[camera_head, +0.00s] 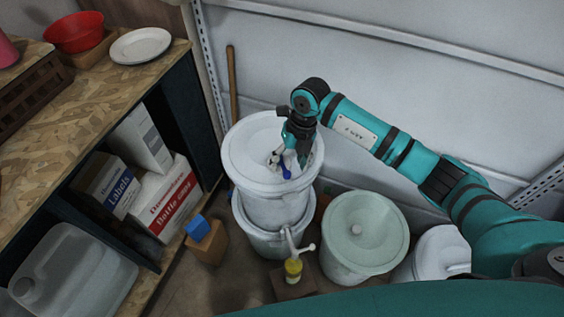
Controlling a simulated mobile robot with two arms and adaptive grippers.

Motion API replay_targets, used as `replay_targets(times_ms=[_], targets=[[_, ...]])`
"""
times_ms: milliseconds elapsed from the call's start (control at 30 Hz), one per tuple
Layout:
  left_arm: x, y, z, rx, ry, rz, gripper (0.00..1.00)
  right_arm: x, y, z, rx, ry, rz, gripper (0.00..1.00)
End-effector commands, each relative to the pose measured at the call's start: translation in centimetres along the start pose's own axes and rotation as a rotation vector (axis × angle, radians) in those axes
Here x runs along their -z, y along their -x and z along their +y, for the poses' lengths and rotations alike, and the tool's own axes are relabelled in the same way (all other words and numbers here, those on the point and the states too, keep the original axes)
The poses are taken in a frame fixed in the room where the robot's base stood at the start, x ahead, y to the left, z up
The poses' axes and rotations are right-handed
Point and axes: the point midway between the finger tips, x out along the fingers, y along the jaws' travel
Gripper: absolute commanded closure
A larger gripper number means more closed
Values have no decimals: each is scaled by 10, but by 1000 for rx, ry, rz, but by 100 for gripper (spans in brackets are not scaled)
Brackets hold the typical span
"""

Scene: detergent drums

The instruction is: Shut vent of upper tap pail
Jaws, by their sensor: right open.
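The upper tap pail (262,205) is a white drum with a lid, stacked on a similar lower pail (262,245). On its lid is a vent with a small blue lever (285,170) and a pale fitting beside it. My right gripper (291,157) is over the lid at the vent, fingers pointing down and open. Its fingers partly hide the vent, and I cannot tell whether they touch the lever. My left gripper is not in view.
A white tap (296,246) juts from the lower pail above a yellow-topped item (293,268). A pale green lidded drum (364,232) stands at right. A wooden shelf (85,120) with boxes is at left. A wooden handle (232,85) leans on the wall behind.

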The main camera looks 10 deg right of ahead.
Motion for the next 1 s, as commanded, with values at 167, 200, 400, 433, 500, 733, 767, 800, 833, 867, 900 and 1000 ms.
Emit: replay_targets(times_ms=[167,200,400,433,500,733,767,800,833,867,900,1000], targets=[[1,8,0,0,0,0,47,0,11,0,1,0,-1,37],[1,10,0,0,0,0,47,0,14,0,0,0,0,37],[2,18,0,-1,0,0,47,-1,26,-1,1,0,0,37],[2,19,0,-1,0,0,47,-1,28,-1,1,0,-1,37],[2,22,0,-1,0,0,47,-1,32,-2,1,0,-1,37],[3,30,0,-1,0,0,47,-1,44,-3,1,0,-1,37],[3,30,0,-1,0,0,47,-1,45,-3,1,0,-1,37],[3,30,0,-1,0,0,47,-1,45,-3,0,0,-1,37],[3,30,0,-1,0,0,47,-1,45,-3,0,0,0,37],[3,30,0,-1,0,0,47,-1,45,-3,0,0,0,37],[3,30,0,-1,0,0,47,-1,45,-3,0,0,0,37],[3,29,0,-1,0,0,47,-1,45,-3,0,0,0,37]])
